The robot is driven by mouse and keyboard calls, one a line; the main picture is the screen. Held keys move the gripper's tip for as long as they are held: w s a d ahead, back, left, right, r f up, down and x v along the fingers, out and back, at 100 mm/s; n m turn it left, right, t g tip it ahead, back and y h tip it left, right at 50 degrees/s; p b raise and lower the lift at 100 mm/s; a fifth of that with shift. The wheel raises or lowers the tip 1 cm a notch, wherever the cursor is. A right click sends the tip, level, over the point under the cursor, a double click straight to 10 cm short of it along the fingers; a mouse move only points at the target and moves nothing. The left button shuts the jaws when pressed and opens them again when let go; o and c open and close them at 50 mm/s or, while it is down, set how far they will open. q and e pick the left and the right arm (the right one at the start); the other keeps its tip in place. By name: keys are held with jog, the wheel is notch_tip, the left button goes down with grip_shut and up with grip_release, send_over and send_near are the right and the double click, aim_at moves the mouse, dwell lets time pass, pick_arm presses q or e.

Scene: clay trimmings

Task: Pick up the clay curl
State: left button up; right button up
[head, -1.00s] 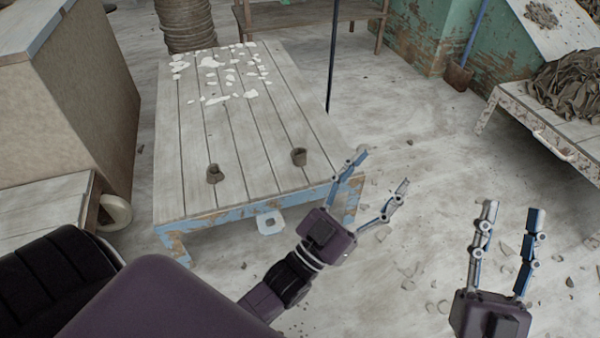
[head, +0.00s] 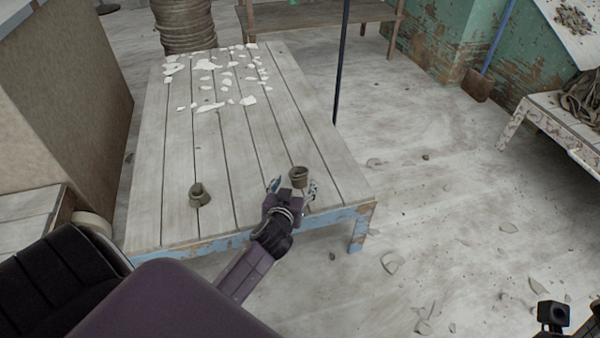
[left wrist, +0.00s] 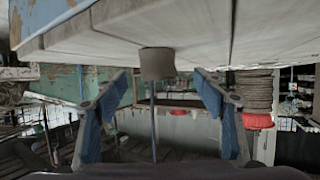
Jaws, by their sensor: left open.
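Two small brown rolled clay curls stand on the plank table (head: 240,160), near its front edge. The right-hand clay curl (head: 299,177) is just beyond my left gripper (head: 293,188), whose open fingers point toward it. The left-hand clay curl (head: 199,195) stands apart from the gripper. In the left wrist view, which appears upside down, a clay curl (left wrist: 157,63) lies ahead between the two open blue fingers, with clear space to each side. I cannot see any contact. My right gripper shows only in part at the lower right corner of the head view, its fingers unclear.
Several white flakes (head: 209,65) are scattered over the table's far half. A dark pole (head: 340,70) stands beyond the table's right side. A cabinet (head: 70,100) is at the left. The floor on the right has loose shards (head: 392,263).

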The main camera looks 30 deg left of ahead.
aim_at(297, 179)
pick_arm(q)
jog(key=b+x, duration=0.3)
jog(key=x, duration=0.3)
jog(key=shift+w+f, duration=0.1)
jog(key=c, duration=1.3)
jog(key=shift+c, duration=0.2)
